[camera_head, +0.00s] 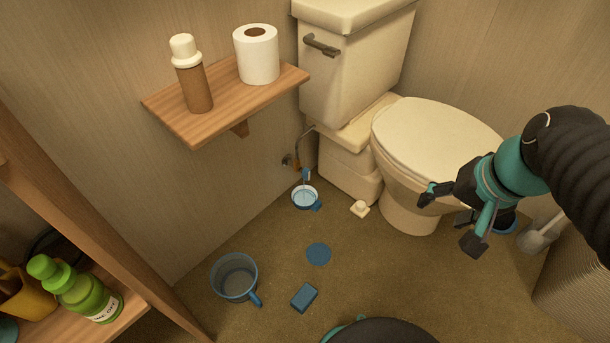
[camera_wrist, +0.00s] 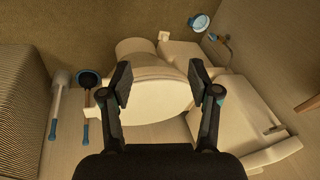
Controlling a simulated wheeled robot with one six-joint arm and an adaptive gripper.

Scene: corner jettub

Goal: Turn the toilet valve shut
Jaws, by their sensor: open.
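The toilet valve (camera_head: 288,161) is a small fitting low on the wall, left of the toilet (camera_head: 430,140), with a thin hose rising toward the tank. A small blue part (camera_head: 306,174) shows beside it, just above a blue cup (camera_head: 306,198) on the floor. In the wrist view the blue part of the valve (camera_wrist: 213,37) is small, near the top right. My gripper (camera_head: 450,217) is open and empty, in front of the toilet bowl and well to the right of the valve. In the wrist view its fingers (camera_wrist: 160,82) spread over the toilet lid.
A wooden wall shelf (camera_head: 225,105) with a bottle and toilet roll overhangs left of the valve. A clear blue-handled pitcher (camera_head: 235,277), blue disc (camera_head: 318,254), blue block (camera_head: 304,297) and cream item (camera_head: 360,208) lie on the floor. A plunger (camera_wrist: 87,85) and brush (camera_wrist: 58,100) stand beside the toilet.

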